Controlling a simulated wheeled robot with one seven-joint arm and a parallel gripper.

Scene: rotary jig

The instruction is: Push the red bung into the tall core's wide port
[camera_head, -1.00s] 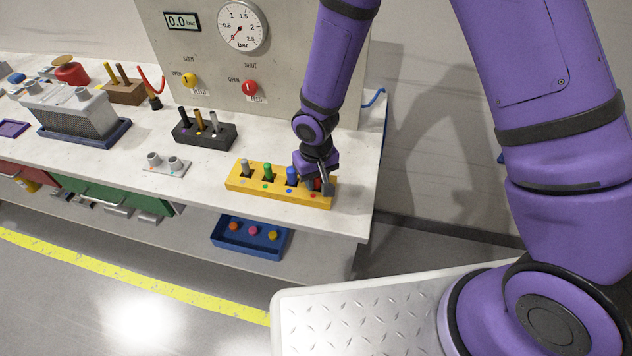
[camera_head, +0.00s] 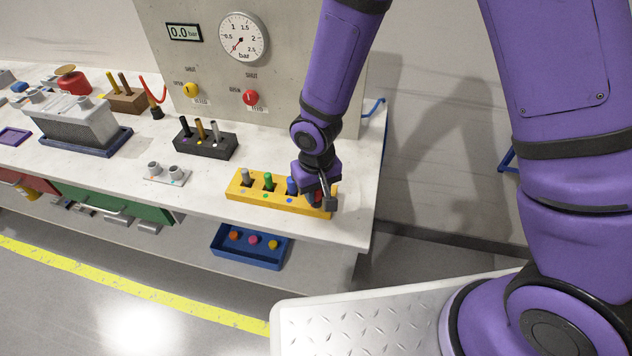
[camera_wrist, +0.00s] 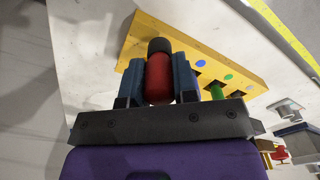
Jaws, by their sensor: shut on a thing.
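My gripper (camera_wrist: 158,72) is shut on the red bung (camera_wrist: 158,88), which has a dark end and sits between the two blue-grey fingers in the wrist view. In the head view my gripper (camera_head: 322,192) is at the right end of the yellow rack (camera_head: 262,196). I cannot tell whether the bung is fully clear of its slot. A grey finned block with stubby ports on top (camera_head: 75,122) stands in a blue tray at the left. A low plate with two grey ports (camera_head: 167,174) lies nearer. I cannot tell for sure which is the tall core.
The rack also holds a green bung (camera_head: 268,180), a blue one (camera_head: 292,185) and a grey one. A black block with pegs (camera_head: 206,146) stands behind. A panel with a gauge (camera_head: 243,36) rises at the back. A blue bin (camera_head: 250,250) is below the bench top.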

